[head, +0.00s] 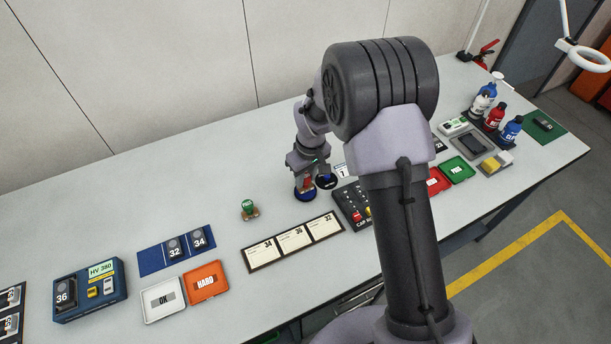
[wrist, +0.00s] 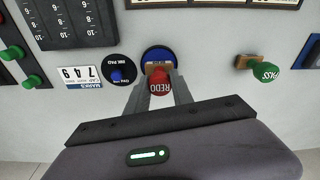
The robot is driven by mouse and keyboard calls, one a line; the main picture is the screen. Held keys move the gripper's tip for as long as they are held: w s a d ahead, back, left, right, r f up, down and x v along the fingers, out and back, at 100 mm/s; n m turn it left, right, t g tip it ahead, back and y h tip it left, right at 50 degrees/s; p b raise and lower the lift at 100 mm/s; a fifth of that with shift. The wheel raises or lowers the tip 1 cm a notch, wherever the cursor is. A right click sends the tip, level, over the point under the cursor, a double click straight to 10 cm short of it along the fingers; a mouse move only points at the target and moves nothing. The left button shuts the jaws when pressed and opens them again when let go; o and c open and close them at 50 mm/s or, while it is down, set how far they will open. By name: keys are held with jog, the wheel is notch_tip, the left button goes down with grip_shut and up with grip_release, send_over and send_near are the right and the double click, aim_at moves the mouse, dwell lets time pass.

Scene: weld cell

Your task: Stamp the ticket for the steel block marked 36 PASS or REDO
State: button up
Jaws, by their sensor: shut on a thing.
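My gripper (head: 305,184) is shut on the red REDO stamp (wrist: 159,82), whose wooden part shows between the fingertips (wrist: 160,72). The stamp is over the round blue ink pad (wrist: 158,52); I cannot tell whether it touches. The black ink pad lid (wrist: 120,70) lies beside it. The green PASS stamp (head: 248,206) stands apart, also seen in the wrist view (wrist: 265,71). The ticket strip (head: 250,258) holds tickets 34, 36 and 32; the 36 ticket (head: 294,239) is in the middle. The steel block marked 36 (head: 65,295) sits in the blue tester (head: 91,309), whose display looks like HV 380.
A dark control box (head: 351,205) stands right of the tickets. White OK (head: 164,300) and orange HARD (head: 205,280) trays lie front left, near a blue mat (head: 150,262) with blocks 32 and 34. Bottles (head: 493,117) stand far right. The table behind the PASS stamp is clear.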

jog(key=shift+s+f+b, duration=0.1)
jog(key=shift+f+b, duration=0.35)
jog(key=shift+f, duration=0.1)
dwell(1.2)
notch_tip(320, 180, up, 7)
jog(key=p, duration=0.4)
jog(key=shift+r+p, duration=0.15)
jog(key=shift+p, duration=0.2)
jog(key=s+a+b, duration=0.3)
jog(key=s+b, duration=0.3)
jog(key=s, duration=0.1)
jog(key=b, duration=0.9)
send_over(294, 240)
jog(key=f, duration=0.6)
jog(key=shift+s+d+f, duration=0.2)
jog(key=shift+s+f, duration=0.1)
jog(key=shift+f, duration=0.1)
jog(key=shift+f+b, duration=0.5)
jog(key=shift+f, duration=0.15)
